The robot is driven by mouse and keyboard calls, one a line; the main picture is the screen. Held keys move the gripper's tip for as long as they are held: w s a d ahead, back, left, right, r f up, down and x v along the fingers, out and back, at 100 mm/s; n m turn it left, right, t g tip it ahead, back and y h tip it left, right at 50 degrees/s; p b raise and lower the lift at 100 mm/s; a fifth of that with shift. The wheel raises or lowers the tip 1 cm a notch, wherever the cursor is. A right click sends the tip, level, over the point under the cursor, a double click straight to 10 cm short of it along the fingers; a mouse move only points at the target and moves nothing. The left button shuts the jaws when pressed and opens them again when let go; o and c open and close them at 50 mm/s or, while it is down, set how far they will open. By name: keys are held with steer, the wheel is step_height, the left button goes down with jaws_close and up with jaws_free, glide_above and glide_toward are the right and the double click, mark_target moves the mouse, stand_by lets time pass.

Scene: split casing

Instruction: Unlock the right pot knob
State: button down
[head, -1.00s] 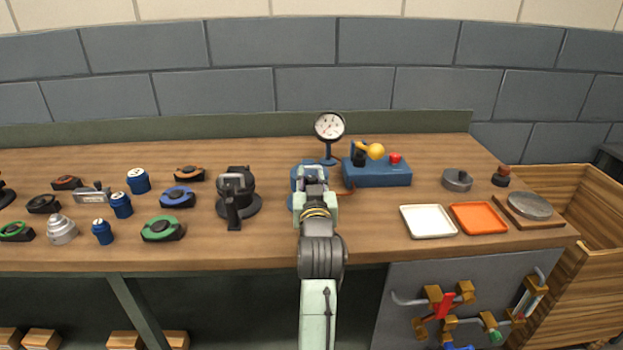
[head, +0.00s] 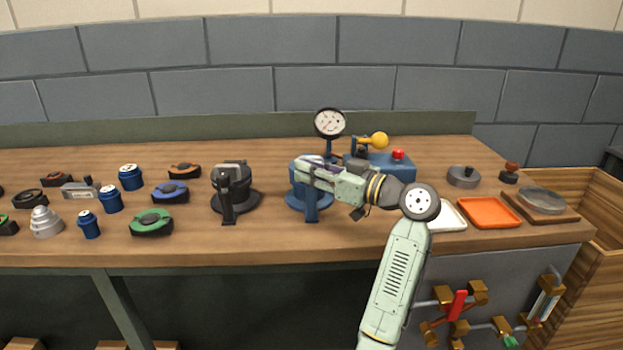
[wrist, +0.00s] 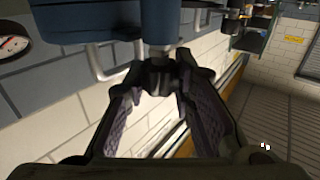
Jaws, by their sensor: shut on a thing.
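The right pot is blue (head: 309,208) and stands on the bench right of the dark grey pot (head: 238,196). My gripper (head: 303,168) reaches it from the right at its upper part, and my forearm extends to the right. In the wrist view, a small dark knob (wrist: 159,76) sits below the blue pot body (wrist: 159,22), between the fingertips. My gripper (wrist: 158,82) is shut on this knob. In the head view the knob is hidden behind the gripper.
A gauge (head: 330,123) stands behind the blue pot. A blue box (head: 385,167) with a red button and yellow ball is at the back right. White (head: 448,217) and orange (head: 489,213) trays lie to the right. Several coloured parts fill the left bench.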

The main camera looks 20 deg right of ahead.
steer(key=shift+n+g+y+b, duration=0.5)
steer(key=shift+n+g+y, duration=0.6)
steer(key=shift+g+y, duration=0.15)
steer(key=c, duration=1.3)
jaws_free()
steer(key=shift+t, duration=0.35)
